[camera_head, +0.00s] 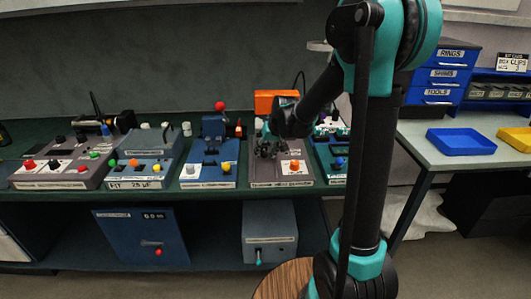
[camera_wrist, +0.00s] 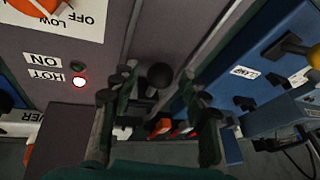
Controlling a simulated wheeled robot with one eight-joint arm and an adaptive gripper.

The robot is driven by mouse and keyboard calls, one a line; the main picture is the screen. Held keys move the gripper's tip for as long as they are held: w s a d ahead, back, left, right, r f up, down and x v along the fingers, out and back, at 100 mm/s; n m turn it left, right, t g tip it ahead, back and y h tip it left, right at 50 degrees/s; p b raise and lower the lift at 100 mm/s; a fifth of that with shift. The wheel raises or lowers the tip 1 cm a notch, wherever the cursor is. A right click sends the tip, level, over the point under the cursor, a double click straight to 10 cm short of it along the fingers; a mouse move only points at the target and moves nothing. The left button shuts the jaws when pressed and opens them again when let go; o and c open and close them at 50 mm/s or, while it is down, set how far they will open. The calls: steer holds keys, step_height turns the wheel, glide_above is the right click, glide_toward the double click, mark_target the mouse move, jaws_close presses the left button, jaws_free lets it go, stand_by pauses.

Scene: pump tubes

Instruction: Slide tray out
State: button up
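My gripper (camera_wrist: 160,110) is open in the wrist view, one finger on each side of the picture's middle. A round black knob (camera_wrist: 160,75) shows in the gap between the fingers, and neither finger clearly touches it. In the head view my gripper (camera_head: 268,146) is low over the grey station (camera_head: 258,172) with the orange knob. My arm and gripper hide part of this station. I cannot make out a tray there, nor tell whether the black knob belongs to one.
An orange box (camera_head: 275,101) stands behind the station. The blue station (camera_head: 209,170) is close on its left, another (camera_head: 333,165) on its right. The right table holds a blue tray (camera_head: 460,141) and a yellow tray (camera_head: 517,138). A lit button (camera_wrist: 79,82) shows beside my gripper.

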jaws_close()
steer(key=s, duration=1.3)
steer(key=shift+o, duration=0.9)
jaws_free()
steer(key=shift+s, duration=0.1)
steer(key=v, duration=1.2)
steer(key=shift+f, duration=0.1)
